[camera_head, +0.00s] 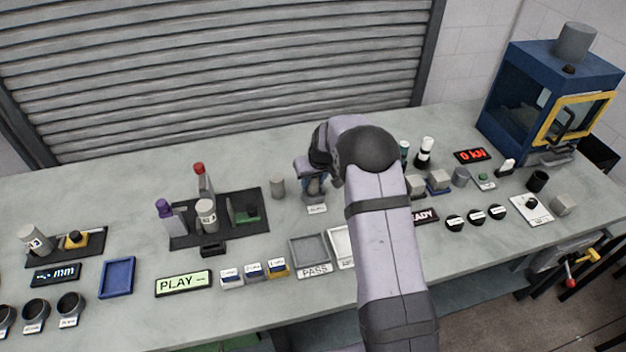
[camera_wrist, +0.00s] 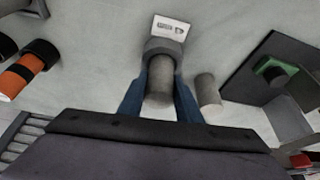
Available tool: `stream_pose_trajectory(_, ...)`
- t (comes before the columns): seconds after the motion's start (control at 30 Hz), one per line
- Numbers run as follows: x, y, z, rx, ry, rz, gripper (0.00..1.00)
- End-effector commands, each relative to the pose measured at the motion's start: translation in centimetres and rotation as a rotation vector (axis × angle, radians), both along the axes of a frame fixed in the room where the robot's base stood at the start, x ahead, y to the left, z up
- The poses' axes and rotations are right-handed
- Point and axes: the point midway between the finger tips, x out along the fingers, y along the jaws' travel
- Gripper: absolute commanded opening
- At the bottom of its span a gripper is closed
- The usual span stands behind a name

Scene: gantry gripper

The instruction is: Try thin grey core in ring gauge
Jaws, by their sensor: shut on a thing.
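My gripper (camera_wrist: 160,80) has its two blue fingers shut on a grey cylindrical core (camera_wrist: 159,90). In the head view, my gripper (camera_head: 315,182) is at the ring gauge's place, partly hidden by my arm. The grey ring gauge (camera_wrist: 164,46), with a white label plate (camera_wrist: 170,26) beside it, lies in line with the held core in the wrist view. The core's end overlaps the ring there; I cannot tell whether it is inside or just above. Another grey core (camera_wrist: 208,90) stands apart to the right; it also shows in the head view (camera_head: 278,187).
A black fixture tray (camera_head: 260,200) with several tools stands to the left. The PASS tray (camera_head: 310,252) and a white tray (camera_head: 341,246) lie in front. Grey blocks (camera_head: 438,179) and a blue testing machine (camera_head: 530,95) are to the right.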

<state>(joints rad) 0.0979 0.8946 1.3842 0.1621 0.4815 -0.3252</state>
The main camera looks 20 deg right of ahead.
Motion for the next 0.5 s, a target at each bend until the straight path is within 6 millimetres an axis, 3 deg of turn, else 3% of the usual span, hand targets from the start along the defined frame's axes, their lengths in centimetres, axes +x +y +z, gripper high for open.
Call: stream_pose_trajectory(0.5, 0.07, 0.00, -0.52, 0.000, -0.002, 0.000, 0.01)
